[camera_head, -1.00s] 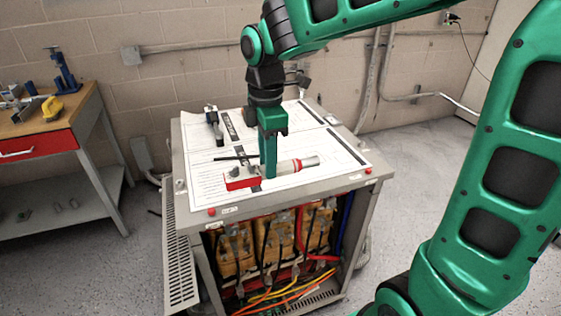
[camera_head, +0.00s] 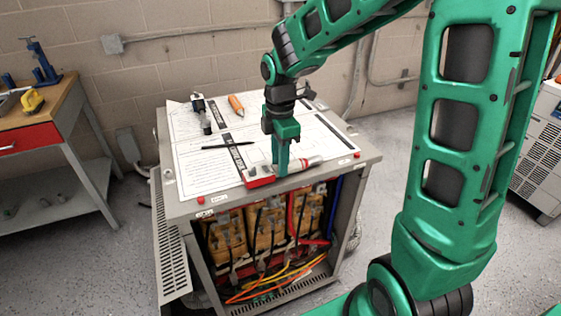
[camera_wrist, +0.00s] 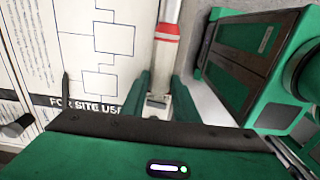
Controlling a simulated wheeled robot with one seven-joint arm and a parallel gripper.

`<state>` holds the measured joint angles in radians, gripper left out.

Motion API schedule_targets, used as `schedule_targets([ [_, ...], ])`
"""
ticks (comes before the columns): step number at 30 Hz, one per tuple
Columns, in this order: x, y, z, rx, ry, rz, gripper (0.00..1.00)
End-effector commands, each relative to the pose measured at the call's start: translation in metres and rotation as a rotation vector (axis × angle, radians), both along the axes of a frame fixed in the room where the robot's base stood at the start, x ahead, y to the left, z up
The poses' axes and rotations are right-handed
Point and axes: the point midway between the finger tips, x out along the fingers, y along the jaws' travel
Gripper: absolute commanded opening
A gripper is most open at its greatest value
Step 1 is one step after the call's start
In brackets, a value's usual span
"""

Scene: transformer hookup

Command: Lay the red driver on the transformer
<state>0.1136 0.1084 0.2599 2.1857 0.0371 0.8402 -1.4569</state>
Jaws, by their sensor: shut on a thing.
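The red driver (camera_head: 260,182) has a red end and a grey-white barrel with a red band. It lies roughly level in my gripper (camera_head: 283,174), along the front edge of the transformer's top. The transformer (camera_head: 179,210) is a grey cabinet with an open front. My gripper points down and is shut on the driver's middle. In the wrist view the red-banded part of the driver (camera_wrist: 167,32) runs up the picture from between the fingers (camera_wrist: 158,95), beside the paper's edge. I cannot tell whether the driver touches the top.
A printed sheet (camera_head: 190,165) covers most of the top. A black-and-grey tool (camera_head: 201,112), an orange-handled tool (camera_head: 237,105) and a black pen (camera_head: 226,147) lie on it. A workbench (camera_head: 65,95) stands at left. Coloured cables (camera_head: 275,285) show inside the cabinet.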

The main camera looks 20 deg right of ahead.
Motion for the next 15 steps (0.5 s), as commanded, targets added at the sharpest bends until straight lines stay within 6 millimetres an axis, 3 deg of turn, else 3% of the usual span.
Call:
schedule_targets([
  [8,-0.0005,-0.0001,-0.0054,0.0,0.002,0.0,0.0],
  [9,-0.0009,-0.0002,-0.0061,0.0,0.004,-0.001,0.37],
  [10,-0.0009,-0.0002,-0.0061,0.0,0.004,-0.001,0.44],
  [15,-0.0005,-0.0004,-0.0049,0.0,0.002,-0.001,0.46],
])
